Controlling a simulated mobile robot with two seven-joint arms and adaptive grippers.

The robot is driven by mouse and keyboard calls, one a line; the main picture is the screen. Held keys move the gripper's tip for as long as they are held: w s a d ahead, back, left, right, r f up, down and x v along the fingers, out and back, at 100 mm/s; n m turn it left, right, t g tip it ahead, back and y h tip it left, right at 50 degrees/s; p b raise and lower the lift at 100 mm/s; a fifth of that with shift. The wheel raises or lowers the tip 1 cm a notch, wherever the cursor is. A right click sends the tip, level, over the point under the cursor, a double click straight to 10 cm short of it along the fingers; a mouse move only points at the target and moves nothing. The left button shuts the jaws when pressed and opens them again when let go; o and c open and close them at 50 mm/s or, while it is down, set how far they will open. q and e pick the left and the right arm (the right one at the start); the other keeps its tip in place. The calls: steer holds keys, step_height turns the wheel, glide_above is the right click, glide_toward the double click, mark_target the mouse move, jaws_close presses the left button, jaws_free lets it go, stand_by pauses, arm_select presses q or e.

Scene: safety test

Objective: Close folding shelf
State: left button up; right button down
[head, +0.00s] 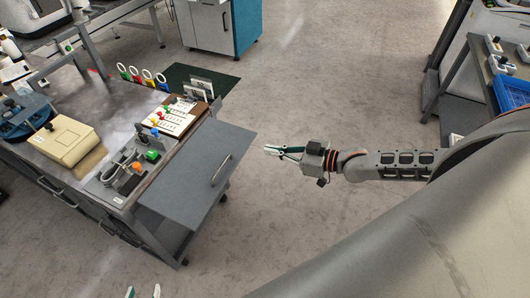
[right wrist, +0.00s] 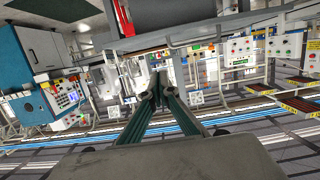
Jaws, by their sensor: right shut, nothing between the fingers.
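The folding shelf (head: 190,188) is a flat grey panel with a metal handle (head: 221,170). In the head view it sticks out from the right side of the workbench and looks about level, folded out. My right gripper (head: 268,150) is shut and empty, to the right of the shelf and apart from it.
The workbench (head: 108,95) carries a beige box (head: 67,141), a blue device (head: 25,115), a clipboard (head: 172,116) and small coloured parts. A grey and teal cabinet (head: 215,27) stands at the back. A blue crate (head: 511,92) sits at right. The floor between is clear.

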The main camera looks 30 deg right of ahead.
steer(key=w+a+f+b, duration=0.1)
steer(key=w+a+f, duration=0.4)
steer(key=w+f, duration=0.1)
steer(key=shift+w+a+b, duration=0.3)
steer(key=shift+w, duration=0.2)
steer(key=shift+f, duration=0.1)
